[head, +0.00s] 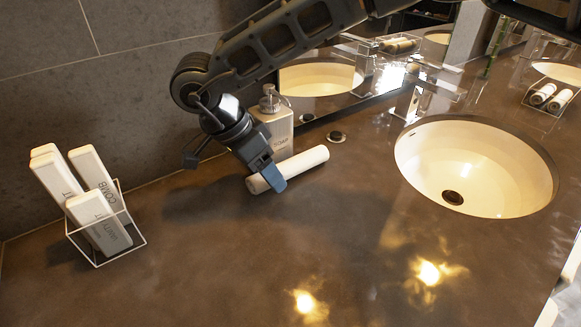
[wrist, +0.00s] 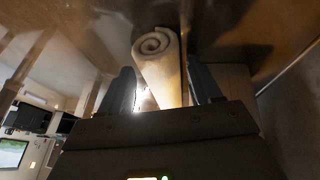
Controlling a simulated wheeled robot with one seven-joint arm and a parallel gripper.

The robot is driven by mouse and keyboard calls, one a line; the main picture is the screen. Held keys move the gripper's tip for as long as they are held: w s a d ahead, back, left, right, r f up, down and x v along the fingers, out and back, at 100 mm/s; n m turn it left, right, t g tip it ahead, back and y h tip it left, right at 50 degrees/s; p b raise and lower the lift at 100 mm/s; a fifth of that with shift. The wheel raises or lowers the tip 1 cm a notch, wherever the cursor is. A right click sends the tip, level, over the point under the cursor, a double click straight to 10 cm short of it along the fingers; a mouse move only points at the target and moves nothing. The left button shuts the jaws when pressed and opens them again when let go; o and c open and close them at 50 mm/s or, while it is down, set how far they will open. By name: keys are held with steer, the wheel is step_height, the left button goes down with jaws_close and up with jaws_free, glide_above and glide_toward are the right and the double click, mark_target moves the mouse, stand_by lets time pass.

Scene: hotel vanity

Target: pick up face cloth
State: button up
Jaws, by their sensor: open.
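The face cloth (head: 303,166) is a white roll lying on the brown counter, in front of the soap dispenser. My gripper (head: 275,181) is over the near left end of the roll, its blue finger in front of the cloth. In the wrist view the rolled cloth (wrist: 160,65) shows its spiral end and lies between the two dark fingers of my gripper (wrist: 160,90). The fingers stand apart, with a gap visible on the left side of the roll. The far finger is hidden in the head view.
A soap dispenser (head: 273,122) stands right behind the cloth. A wire holder (head: 105,232) with several white boxes is at the left. A sink (head: 476,167) is at the right, with a tap (head: 407,103) behind it. The front counter is clear.

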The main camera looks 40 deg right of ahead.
steer(key=c, duration=0.9)
steer(key=shift+r, duration=0.1)
steer(key=shift+s+r, duration=0.15)
steer(key=shift+r, duration=0.3)
step_height(320, 180, up, 6)
steer(key=shift+f+b, duration=0.2)
steer(key=shift+b, duration=0.25)
steer(key=shift+s+r, duration=0.15)
steer(key=shift+s, duration=0.4)
steer(key=s+b, duration=0.2)
steer(key=s, duration=1.6)
steer(key=shift+s, duration=0.3)
